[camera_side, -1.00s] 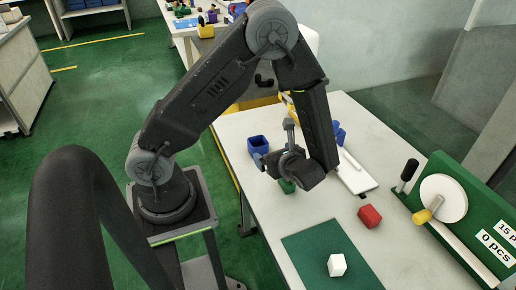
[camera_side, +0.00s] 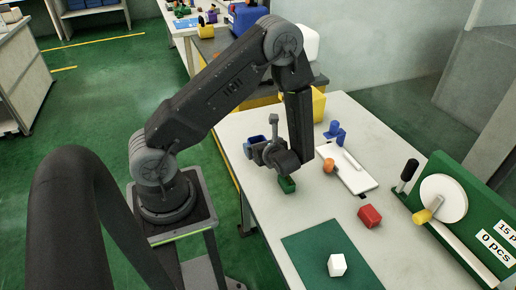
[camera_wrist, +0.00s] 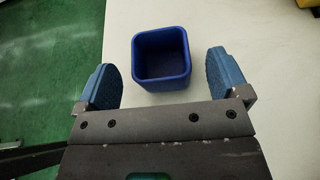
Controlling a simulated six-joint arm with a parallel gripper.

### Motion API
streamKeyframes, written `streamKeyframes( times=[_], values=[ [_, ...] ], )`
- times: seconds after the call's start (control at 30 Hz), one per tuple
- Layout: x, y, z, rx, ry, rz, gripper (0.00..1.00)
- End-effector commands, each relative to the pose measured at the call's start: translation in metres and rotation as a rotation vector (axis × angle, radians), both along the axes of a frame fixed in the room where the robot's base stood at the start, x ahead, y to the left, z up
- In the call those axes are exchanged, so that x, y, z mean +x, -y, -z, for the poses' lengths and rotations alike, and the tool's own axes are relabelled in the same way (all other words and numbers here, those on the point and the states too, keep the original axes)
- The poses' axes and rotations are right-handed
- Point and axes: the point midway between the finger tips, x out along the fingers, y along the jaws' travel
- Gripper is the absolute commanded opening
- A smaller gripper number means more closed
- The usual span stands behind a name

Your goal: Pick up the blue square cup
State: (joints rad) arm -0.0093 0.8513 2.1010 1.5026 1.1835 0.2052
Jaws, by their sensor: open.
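The blue square cup (camera_wrist: 161,62) stands upright on the white table in the wrist view, its hollow top facing up. My gripper (camera_wrist: 164,80) is open, with one blue finger to the left of the cup and the other to the right. Both fingers are apart from the cup, which lies slightly ahead of the line between their tips. In the side view the blue cup (camera_side: 256,140) is partly hidden behind my gripper (camera_side: 256,151). How high the fingers are over the table is hard to tell.
A red block (camera_side: 370,216), a white cube (camera_side: 337,265) on a green mat (camera_side: 312,248), an orange object (camera_side: 328,166) and a white board (camera_side: 352,178) lie to the right. The table's left edge is close to the cup.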

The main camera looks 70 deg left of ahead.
Motion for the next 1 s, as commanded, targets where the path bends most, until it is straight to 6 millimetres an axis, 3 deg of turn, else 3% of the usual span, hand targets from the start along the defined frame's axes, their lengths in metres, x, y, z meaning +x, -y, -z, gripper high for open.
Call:
streamKeyframes(
  times=[0.2, 0.5, 1.0],
  values=[
    [0.0, -0.028, 0.01, 0.0, 0.0, -0.003, 0.94],
    [0.0, -0.032, 0.012, -0.001, 0.001, 0.0, 0.94],
    [0.0, -0.031, 0.012, 0.0, 0.001, 0.0, 0.46]
  ],
)
